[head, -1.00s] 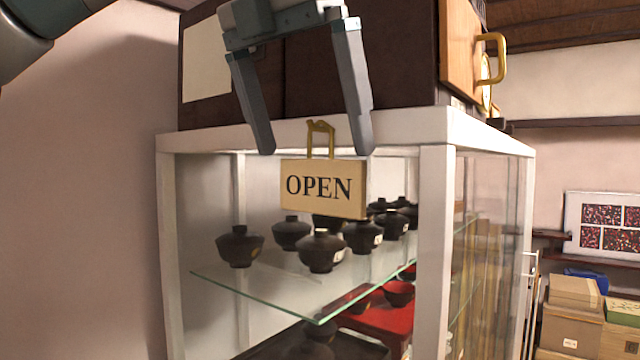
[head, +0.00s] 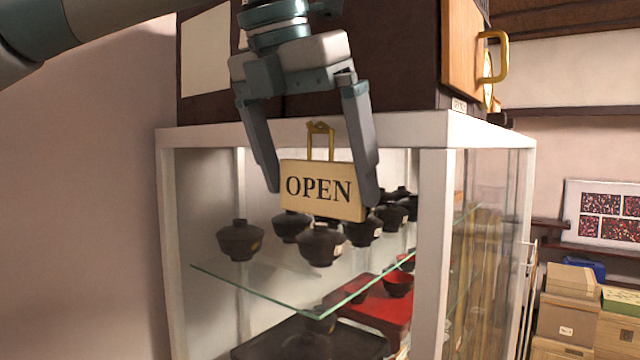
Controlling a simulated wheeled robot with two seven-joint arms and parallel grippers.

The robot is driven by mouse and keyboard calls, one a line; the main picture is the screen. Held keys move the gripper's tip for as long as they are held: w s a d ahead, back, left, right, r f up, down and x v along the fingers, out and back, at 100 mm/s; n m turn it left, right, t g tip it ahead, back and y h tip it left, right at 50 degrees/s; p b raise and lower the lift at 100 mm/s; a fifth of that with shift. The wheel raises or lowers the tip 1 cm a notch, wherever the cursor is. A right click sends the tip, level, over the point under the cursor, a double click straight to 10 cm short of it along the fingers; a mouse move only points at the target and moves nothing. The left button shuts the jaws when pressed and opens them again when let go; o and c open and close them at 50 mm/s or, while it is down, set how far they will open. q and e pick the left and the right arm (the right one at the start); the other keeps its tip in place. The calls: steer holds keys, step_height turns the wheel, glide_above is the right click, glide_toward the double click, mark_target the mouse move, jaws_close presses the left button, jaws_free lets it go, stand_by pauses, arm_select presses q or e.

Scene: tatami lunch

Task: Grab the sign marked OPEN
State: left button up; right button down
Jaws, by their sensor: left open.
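The OPEN sign (head: 322,203) is a pale wooden board with dark letters. It hangs from a brass-coloured hook (head: 320,143) at the top front edge of the white display case (head: 400,131). My left gripper (head: 322,198) comes down from above with its fingers open, one at the left edge of the sign and one at the right edge. Whether either finger touches the sign I cannot tell. My right gripper does not show.
Several dark lidded bowls (head: 240,240) stand on a glass shelf (head: 260,288) behind the sign. A dark cabinet (head: 400,60) with a brass handle (head: 499,58) sits on the case. Stacked boxes (head: 568,318) are at the lower right.

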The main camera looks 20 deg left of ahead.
arm_select(q)
steer(key=c, duration=0.7)
steer(key=shift+c, duration=0.2)
steer(key=shift+r, duration=0.25)
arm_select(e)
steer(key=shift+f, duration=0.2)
arm_select(q)
steer(key=shift+r+b, duration=0.45)
steer(key=shift+b, duration=0.05)
arm_select(e)
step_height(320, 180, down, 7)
steer(key=b, duration=0.7)
arm_select(q)
steer(key=s+a, duration=0.2)
steer(key=s, duration=0.6)
steer(key=s+a, duration=0.3)
steer(key=s, duration=0.6)
steer(key=shift+a+b, duration=0.3)
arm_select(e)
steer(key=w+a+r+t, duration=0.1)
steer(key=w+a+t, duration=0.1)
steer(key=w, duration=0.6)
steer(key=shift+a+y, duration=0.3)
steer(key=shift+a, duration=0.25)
arm_select(q)
steer(key=shift+s+r, duration=0.1)
